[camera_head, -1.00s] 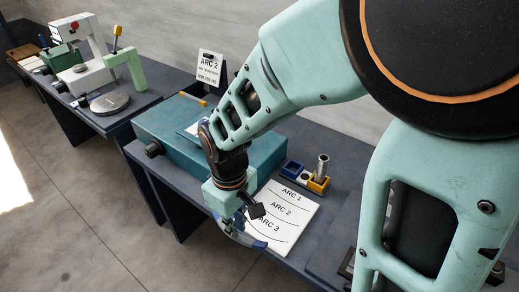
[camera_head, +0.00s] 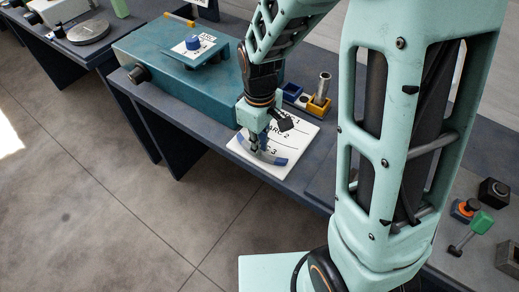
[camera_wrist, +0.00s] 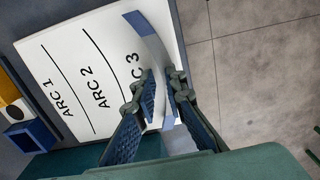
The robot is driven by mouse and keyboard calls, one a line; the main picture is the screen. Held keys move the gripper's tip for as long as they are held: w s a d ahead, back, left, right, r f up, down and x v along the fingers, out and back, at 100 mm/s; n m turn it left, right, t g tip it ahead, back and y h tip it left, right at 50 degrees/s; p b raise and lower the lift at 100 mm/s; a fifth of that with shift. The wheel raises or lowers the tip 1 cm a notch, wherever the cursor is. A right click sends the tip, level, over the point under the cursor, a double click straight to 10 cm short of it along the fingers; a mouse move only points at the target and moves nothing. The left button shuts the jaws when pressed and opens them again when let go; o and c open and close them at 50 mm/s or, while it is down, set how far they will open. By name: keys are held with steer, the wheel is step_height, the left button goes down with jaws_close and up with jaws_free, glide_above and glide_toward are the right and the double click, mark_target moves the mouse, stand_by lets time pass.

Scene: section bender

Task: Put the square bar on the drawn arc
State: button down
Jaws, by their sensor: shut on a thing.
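The square bar is curved, pale in the middle with blue ends. It shows in the head view (camera_head: 274,159) and in the wrist view (camera_wrist: 133,19). My gripper (camera_head: 256,147) is shut on its middle; the fingers also show in the wrist view (camera_wrist: 161,88). The bar is over the outer side of the white arc board (camera_head: 301,136), alongside the ARC 3 label. I cannot tell whether it touches the board. In the wrist view the board (camera_wrist: 63,43) shows the ARC 1 and ARC 2 lines clear of the bar; no separate ARC 3 line is visible.
A teal machine (camera_head: 185,75) with a blue knob (camera_head: 193,43) stands left of the board. Behind the board are a blue holder (camera_head: 292,92) and a yellow holder (camera_head: 318,105) with a metal cylinder (camera_head: 323,87). Small tools, including a green-headed one (camera_head: 481,222), lie at right.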

steer(key=shift+f, duration=0.25)
steer(key=shift+f, duration=0.15)
steer(key=c, duration=2)
jaws_free()
steer(key=shift+o, duration=0.2)
step_height(320, 180, up, 12)
steer(key=p, duration=0.1)
steer(key=shift+r, duration=0.25)
